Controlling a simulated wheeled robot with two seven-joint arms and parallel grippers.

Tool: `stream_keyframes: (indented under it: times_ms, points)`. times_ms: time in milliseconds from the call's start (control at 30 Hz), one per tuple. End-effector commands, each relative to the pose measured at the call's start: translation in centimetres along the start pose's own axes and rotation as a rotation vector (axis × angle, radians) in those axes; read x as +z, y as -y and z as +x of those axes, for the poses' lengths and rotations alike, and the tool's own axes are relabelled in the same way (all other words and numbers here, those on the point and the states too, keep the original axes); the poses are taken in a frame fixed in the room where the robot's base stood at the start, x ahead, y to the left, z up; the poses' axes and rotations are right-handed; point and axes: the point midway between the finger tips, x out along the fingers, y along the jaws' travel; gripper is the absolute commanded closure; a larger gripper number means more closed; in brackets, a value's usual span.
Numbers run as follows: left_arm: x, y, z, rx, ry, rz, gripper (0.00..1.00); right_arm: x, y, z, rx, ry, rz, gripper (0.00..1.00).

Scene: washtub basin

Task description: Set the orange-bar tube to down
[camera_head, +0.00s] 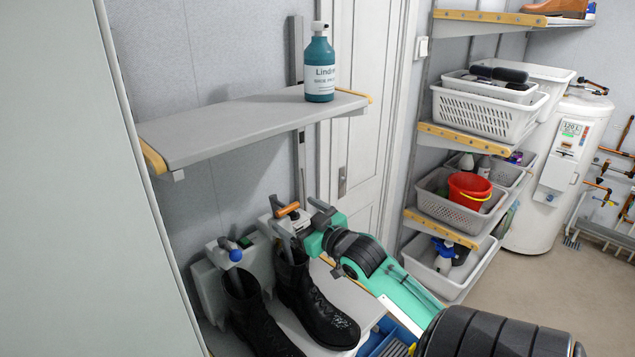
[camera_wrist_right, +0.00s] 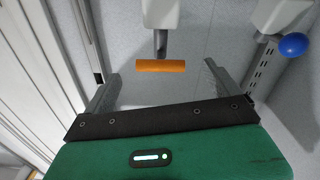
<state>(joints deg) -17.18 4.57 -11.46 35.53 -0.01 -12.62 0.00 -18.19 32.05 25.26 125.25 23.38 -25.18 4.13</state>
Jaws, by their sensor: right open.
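The orange bar (camera_head: 288,209) sits on the front of a white wall unit, at the top of a grey tube. In the right wrist view the orange bar (camera_wrist_right: 161,65) lies crosswise on the end of a short grey stem (camera_wrist_right: 161,42). My right gripper (camera_head: 301,219) is open at the orange bar. In the wrist view its fingers stand on either side of the bar, with gaps to both ends. The lower part of the tube is hidden by the gripper and the black boot (camera_head: 318,308). My left gripper is not in view.
A blue ball knob (camera_head: 235,255) marks a neighbouring tube on the left, above another black boot (camera_head: 258,325). A grey shelf (camera_head: 220,125) with a teal bottle (camera_head: 320,75) is above. Racks with white baskets (camera_head: 485,108) stand right.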

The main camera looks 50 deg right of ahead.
Motion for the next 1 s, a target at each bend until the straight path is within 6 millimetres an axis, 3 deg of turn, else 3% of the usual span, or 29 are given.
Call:
stream_keyframes:
  times_ms: [200,400,867,1000]
  points:
    - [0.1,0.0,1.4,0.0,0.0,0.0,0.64,0.3,0.1,-3.6,-0.001,0.002,-0.001,0.07]
    - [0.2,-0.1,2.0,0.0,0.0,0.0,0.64,0.2,0.1,-5.6,0.0,0.001,0.001,0.07]
    - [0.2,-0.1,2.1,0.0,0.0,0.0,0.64,-0.1,0.0,-6.5,-0.001,-0.001,0.0,0.07]
    - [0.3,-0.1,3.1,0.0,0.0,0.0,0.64,0.4,0.2,-6.4,0.0,-0.036,0.015,0.34]
